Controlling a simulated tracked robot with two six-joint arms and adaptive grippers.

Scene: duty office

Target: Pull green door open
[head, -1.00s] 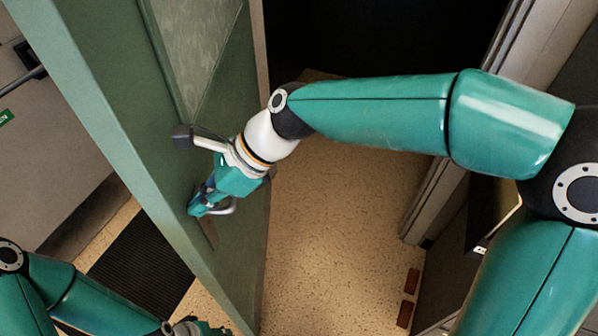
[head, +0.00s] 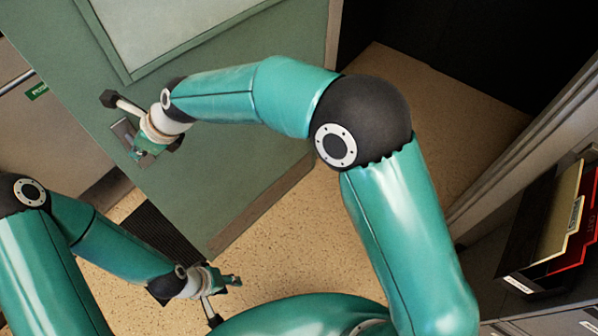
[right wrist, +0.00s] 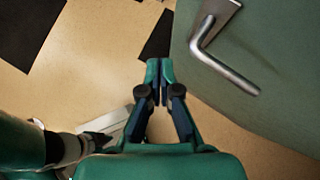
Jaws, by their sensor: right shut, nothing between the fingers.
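The green door (head: 235,150) stands open, its broad face towards me and its upper panel pale. Its metal lever handle (right wrist: 222,62) shows clearly in the right wrist view; in the head view my right gripper mostly hides it, leaving part of its plate (head: 124,129) visible. My right gripper (head: 140,153) is by the handle plate in the head view. In the right wrist view its fingers (right wrist: 158,72) are shut and empty, to the left of the lever and apart from it. My left gripper (head: 232,281) is low near the floor, away from the handle; its finger gap is too small to judge.
A dark doorway (head: 430,35) lies right of the door, with a pale frame (head: 535,140). A file holder (head: 530,235) with folders stands at the right. A black mat (head: 155,235) lies on the speckled floor (head: 265,255) below the door.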

